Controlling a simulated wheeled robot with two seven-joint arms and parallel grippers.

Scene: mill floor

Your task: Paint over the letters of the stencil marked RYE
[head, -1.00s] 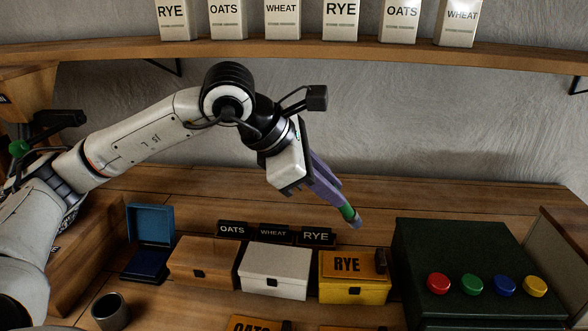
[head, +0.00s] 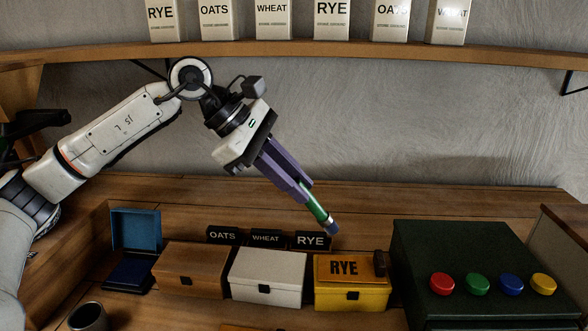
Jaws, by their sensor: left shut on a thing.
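The stencil marked RYE (head: 361,269) is an orange plate with dark letters. It lies on the lid of the yellow box (head: 350,298), with a dark knob at its right end. My left gripper (head: 305,190) is shut on a green tool with a grey-blue end (head: 317,207), which looks like a paint marker or brush. The tool's tip is above and behind the stencil, apart from it, near the black RYE sign. My right gripper does not show.
A white box (head: 267,277) and a wooden box (head: 190,270) stand left of the yellow box. Black signs (head: 223,236) stand behind them. A dark green console (head: 470,250) with coloured buttons stands right. A blue open case (head: 135,230) and dark cup (head: 88,316) are left.

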